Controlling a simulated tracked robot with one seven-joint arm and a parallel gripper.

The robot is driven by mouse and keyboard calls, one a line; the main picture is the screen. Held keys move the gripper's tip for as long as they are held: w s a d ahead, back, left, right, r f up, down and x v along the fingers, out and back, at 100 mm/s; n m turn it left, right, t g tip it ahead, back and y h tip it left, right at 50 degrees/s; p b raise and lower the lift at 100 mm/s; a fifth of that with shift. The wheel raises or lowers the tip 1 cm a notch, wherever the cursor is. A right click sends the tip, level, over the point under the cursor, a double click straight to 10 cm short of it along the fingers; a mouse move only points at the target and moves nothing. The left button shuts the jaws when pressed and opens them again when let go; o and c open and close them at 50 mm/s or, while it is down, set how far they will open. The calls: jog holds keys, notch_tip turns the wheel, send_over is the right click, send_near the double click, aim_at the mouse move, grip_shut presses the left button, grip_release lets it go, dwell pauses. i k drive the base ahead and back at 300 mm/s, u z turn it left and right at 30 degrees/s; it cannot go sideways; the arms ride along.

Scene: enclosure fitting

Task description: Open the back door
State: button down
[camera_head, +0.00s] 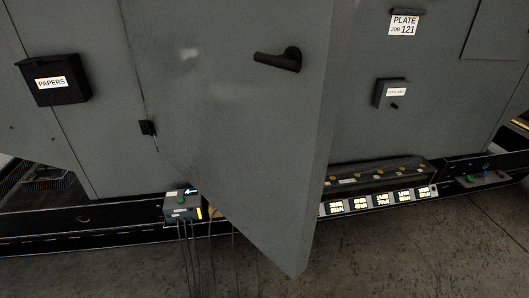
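A large grey door (235,120) fills the middle of the view. A dark hinge (147,128) shows at its left side. The door stands swung out towards me, its right edge and lower right corner sticking out over the floor. A black lever handle (277,60) sits high on its face, near the right edge, with the lever pointing left. The opening behind the door is hidden by the panel. My gripper is not in view.
A black box marked PAPERS (53,80) hangs at left. A PLATE sign (404,24) and a small switch box (390,94) are on the right wall. A grey control box (183,205) with cables stands low beside the door. Bare floor (400,250) is at lower right.

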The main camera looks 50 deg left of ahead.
aim_at(253, 138)
jog(key=u, duration=1.05)
jog(key=k, duration=0.55)
jog(key=u, duration=0.05)
jog(key=i, duration=0.6)
jog(key=z, duration=0.1)
